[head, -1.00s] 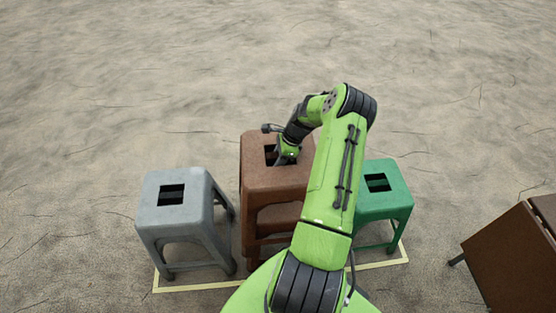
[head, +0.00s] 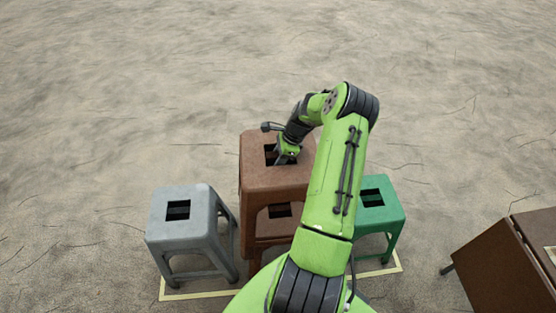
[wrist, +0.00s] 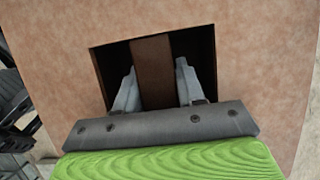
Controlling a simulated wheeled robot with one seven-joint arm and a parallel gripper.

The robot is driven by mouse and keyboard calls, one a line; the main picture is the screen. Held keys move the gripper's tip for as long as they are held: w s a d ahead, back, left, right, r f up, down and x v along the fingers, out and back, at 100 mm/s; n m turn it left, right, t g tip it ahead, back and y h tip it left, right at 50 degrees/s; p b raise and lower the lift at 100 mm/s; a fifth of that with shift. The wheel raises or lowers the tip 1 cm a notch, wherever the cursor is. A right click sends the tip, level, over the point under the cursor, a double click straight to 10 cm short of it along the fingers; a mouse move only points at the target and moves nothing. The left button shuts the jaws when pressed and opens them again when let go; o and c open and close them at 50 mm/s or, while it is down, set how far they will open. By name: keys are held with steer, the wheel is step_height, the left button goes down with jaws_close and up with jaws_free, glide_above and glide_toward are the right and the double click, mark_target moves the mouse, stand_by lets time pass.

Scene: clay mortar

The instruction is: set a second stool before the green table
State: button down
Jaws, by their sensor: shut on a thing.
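A brown stool (head: 285,178) with a square slot in its seat hangs from my gripper (head: 286,152). In the wrist view, the two grey fingers of my gripper (wrist: 157,92) reach into the slot and are shut on the brown bar (wrist: 153,70) across it. A second brown stool (head: 275,229) shows beneath, between the upper stool's legs, with its own slot visible. A grey stool (head: 178,233) stands to the left and a green stool (head: 383,213) to the right, partly behind my arm. No green table is in view.
Yellow line marking (head: 205,294) on the ground runs along the front of the stools. A brown boxy piece of furniture (head: 490,265) stands at the lower right edge. The sandy ground behind the stools is clear.

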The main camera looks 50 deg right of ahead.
step_height(320, 180, up, 12)
steer(key=p, duration=0.8)
steer(key=shift+p, duration=0.4)
steer(key=shift+f, duration=0.1)
steer(key=shift+w, duration=0.1)
